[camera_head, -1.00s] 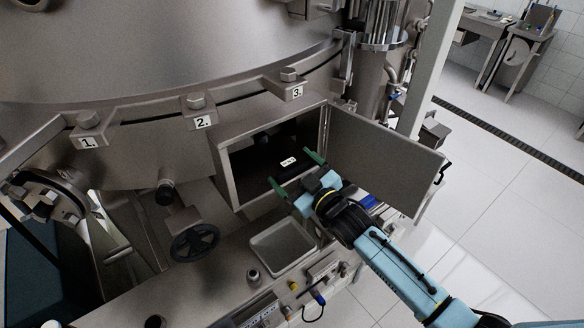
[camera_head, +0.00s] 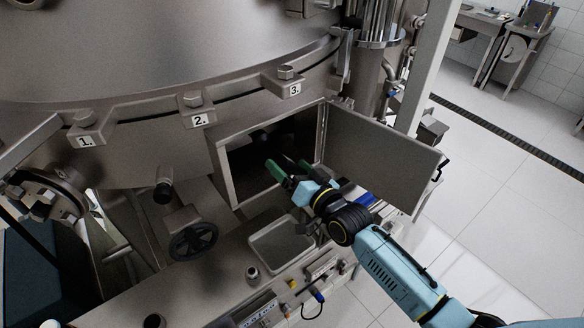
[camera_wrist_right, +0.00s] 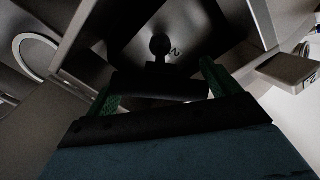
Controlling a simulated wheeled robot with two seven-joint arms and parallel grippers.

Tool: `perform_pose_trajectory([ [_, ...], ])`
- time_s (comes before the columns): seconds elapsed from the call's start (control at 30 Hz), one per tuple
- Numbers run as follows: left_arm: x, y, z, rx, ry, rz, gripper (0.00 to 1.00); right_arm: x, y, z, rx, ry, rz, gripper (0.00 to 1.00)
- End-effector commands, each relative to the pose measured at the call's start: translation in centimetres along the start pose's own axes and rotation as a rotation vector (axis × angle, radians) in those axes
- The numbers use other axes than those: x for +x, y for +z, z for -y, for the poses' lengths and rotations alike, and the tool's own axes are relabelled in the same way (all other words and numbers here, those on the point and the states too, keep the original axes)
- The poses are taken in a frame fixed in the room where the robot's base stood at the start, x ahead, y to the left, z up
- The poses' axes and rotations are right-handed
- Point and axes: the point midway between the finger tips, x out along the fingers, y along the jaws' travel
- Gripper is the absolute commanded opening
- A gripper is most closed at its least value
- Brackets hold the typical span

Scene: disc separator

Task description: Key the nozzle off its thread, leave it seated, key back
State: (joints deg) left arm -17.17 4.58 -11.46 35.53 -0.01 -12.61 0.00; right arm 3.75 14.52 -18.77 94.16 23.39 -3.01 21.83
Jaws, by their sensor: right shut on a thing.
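My right gripper (camera_head: 288,166) reaches through the open front of the metal box under tag 3, its green fingertips inside. In the right wrist view the gripper (camera_wrist_right: 160,84) is shut on a dark crosswise bar (camera_wrist_right: 160,88), which looks like the key's handle, spanning between the green fingers. Behind the bar, a dark stem with a round head (camera_wrist_right: 160,45) stands against a grey surface carrying a "2" mark. I cannot tell whether this is the nozzle or part of the key; the dark interior hides any thread. My left gripper is not in view.
The box door (camera_head: 385,160) is swung open to the right, beside my right arm. A shallow empty tray (camera_head: 283,246) lies below the box opening. A black handwheel (camera_head: 193,240) sits to the left. Tags 1, 2 and 3 mark bolted lugs along the drum.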

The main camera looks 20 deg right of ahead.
Motion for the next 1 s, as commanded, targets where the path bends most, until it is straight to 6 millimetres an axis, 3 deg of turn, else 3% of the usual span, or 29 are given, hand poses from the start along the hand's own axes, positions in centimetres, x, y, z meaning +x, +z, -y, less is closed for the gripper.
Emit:
perform_pose_trajectory([
  [0.27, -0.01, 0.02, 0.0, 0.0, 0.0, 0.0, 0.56, 0.03, -0.12, 0.07, 0.023, -0.001, -0.003, 0.18],
  [0.37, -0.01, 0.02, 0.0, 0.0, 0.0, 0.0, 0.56, 0.03, -0.13, 0.1, 0.172, -0.001, -0.002, 0.18],
  [0.6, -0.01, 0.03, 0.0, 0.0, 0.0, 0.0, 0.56, 0.01, -0.16, 0.2, 0.727, -0.001, 0.001, 0.18],
  [0.7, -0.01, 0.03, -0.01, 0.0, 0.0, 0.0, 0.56, 0.01, -0.18, 0.2, 0.859, 0.0, 0.002, 0.18],
  [1.0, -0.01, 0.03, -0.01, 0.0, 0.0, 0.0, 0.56, 0.02, -0.18, 0.21, 0.899, -0.001, 0.003, 0.18],
])
